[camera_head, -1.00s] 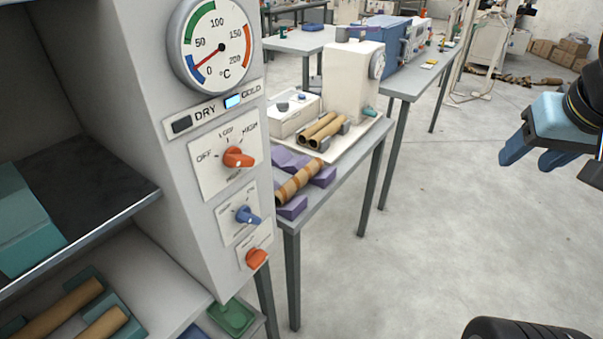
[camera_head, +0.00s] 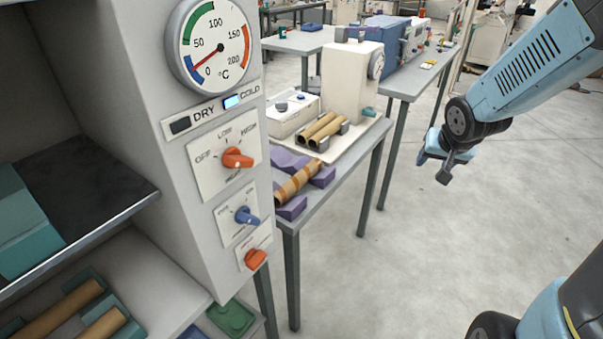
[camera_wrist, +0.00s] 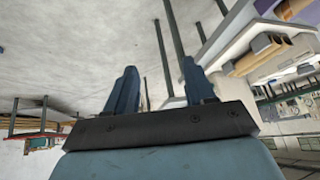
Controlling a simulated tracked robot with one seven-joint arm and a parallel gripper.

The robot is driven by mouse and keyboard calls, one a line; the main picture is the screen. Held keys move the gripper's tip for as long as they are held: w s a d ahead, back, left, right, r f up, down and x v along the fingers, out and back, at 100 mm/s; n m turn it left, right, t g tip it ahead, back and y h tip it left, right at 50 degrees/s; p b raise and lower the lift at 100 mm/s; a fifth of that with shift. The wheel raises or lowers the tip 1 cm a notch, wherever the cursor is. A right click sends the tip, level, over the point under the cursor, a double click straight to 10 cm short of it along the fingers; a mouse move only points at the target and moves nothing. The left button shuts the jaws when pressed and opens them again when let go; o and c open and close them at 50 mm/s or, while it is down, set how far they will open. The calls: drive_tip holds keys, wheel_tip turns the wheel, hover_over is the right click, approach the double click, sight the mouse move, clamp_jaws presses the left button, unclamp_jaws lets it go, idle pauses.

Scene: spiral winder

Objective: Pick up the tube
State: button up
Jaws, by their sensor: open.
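A brown cardboard tube (camera_head: 298,182) with darker bands lies on purple cradles (camera_head: 323,177) at the near end of a grey table. Two plain brown tubes (camera_head: 322,131) lie side by side in a holder behind it. More brown tubes (camera_head: 62,308) lie on the lower shelf at left; I cannot tell which tube the task means. My gripper (camera_head: 436,166) hangs above the floor right of the table, open and empty, apart from every tube. In the wrist view its two blue fingers (camera_wrist: 158,80) are spread, and the tube on the cradles (camera_wrist: 258,58) shows to their right.
A grey cabinet (camera_head: 185,100) with a dial, knobs and shelves fills the left. A cream machine (camera_head: 352,85) and a white box (camera_head: 292,112) stand on the table (camera_head: 340,185). A second table (camera_head: 405,85) with blue equipment is behind. The floor (camera_head: 440,245) at right is open.

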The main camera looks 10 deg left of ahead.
drive_tip(key=w+a+f+y, duration=0.2)
drive_tip(key=a+f+y, duration=0.1)
drive_tip(key=a+f, duration=0.25)
drive_tip(key=m+g+y, duration=0.1)
drive_tip(key=m+y, duration=0.3)
drive_tip(key=y, duration=0.5)
approach(305, 180)
drive_tip(key=shift+x, duration=5.25)
drive_tip(key=shift+f, duration=0.1)
drive_tip(key=shift+d, duration=0.1)
drive_tip(key=c, duration=0.7)
